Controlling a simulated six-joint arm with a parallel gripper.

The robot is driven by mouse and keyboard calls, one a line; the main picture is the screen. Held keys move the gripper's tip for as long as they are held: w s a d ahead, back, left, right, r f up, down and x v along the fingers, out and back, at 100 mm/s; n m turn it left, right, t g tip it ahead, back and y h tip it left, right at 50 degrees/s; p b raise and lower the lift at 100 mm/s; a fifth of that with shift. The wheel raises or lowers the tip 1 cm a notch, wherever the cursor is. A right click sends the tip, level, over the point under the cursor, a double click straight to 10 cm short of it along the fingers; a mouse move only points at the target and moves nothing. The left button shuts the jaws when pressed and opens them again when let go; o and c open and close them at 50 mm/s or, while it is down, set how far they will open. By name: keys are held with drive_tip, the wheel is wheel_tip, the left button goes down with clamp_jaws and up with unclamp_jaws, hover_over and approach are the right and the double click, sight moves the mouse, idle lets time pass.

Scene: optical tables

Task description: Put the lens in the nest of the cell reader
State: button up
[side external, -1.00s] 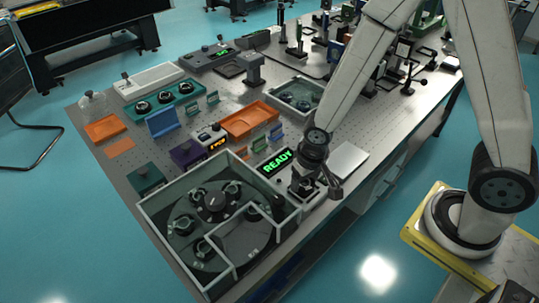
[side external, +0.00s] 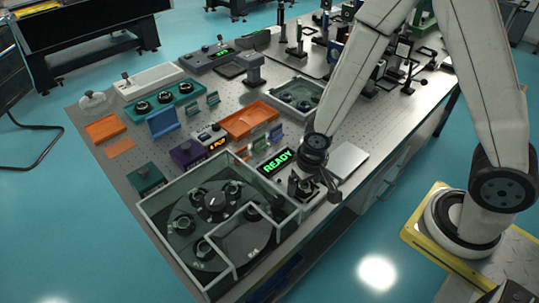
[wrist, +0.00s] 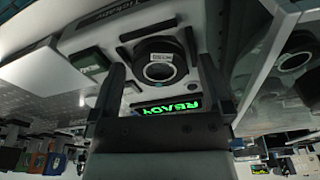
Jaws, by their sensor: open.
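The lens, a black round mount with a clear centre and a white label (wrist: 160,66), shows in the wrist view beside the green READY display (wrist: 168,108). It stands at the cell reader's dark nest (side external: 303,186), in front of the READY display (side external: 277,161) in the side view. I cannot tell how fully it is seated. My gripper (wrist: 161,72) is open, its two dark fingers apart on either side of the lens in the picture, with gaps showing. In the side view my gripper (side external: 318,168) is just above and behind the nest.
A glass-walled enclosure with a round carousel (side external: 215,203) stands close left of the nest. A flat pale plate (side external: 348,160) lies to the right. Orange trays (side external: 250,120), a teal rack (side external: 160,100) and small boxes fill the table behind.

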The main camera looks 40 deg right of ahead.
sight(309, 189)
drive_tip(key=shift+r, duration=0.2)
wheel_tip(309, 189, up, 12)
drive_tip(key=s, duration=0.1)
drive_tip(key=shift+s+a, duration=0.15)
drive_tip(key=shift+s, duration=0.05)
idle(0.7)
drive_tip(key=shift+f, duration=0.1)
idle(0.5)
drive_tip(key=s+d+n+t, duration=0.1)
drive_tip(key=d+n, duration=0.1)
drive_tip(key=d, duration=0.4)
drive_tip(key=shift+s+f, duration=0.4)
idle(0.8)
